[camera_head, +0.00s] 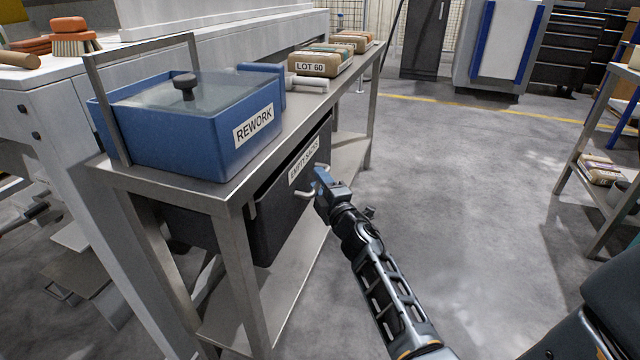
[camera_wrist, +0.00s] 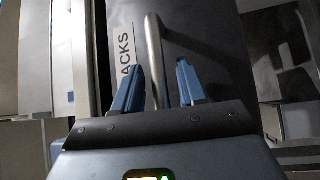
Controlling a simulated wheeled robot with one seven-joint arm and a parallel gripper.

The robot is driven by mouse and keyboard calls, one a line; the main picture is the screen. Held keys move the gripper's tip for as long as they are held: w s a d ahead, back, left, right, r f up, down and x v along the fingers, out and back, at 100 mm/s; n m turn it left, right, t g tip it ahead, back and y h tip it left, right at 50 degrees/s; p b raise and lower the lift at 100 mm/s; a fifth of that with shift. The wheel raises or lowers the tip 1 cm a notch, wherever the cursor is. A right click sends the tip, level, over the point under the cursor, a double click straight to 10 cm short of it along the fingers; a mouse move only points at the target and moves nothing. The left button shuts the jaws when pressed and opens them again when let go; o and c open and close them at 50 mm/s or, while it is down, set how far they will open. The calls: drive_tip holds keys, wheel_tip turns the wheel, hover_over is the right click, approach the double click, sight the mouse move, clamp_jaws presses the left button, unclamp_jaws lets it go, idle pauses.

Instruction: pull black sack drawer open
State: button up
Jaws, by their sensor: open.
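The black drawer (camera_head: 275,205) sits under the metal bench top and carries a white label reading roughly "empty sacks". It looks shut or nearly so. My gripper (camera_head: 318,180) is in front of the drawer at its right part. In the wrist view my gripper (camera_wrist: 158,88) is open, and the silver bar handle (camera_wrist: 154,60) runs between its two blue fingers, nearer the left one. Whether either finger touches the handle I cannot tell. The label (camera_wrist: 126,50) shows "ACKS" beside the left finger. In the head view the handle is partly hidden by my gripper.
A blue REWORK bin (camera_head: 190,125) with a clear lid stands on the metal bench (camera_head: 225,190). Several sacks, one labelled LOT 60 (camera_head: 318,64), lie farther along it. The floor (camera_head: 470,200) right of the bench is clear. A shelf rack (camera_head: 605,190) stands at the far right.

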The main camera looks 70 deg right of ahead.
drive_tip(key=shift+d, duration=0.1)
clamp_jaws()
idle(0.3)
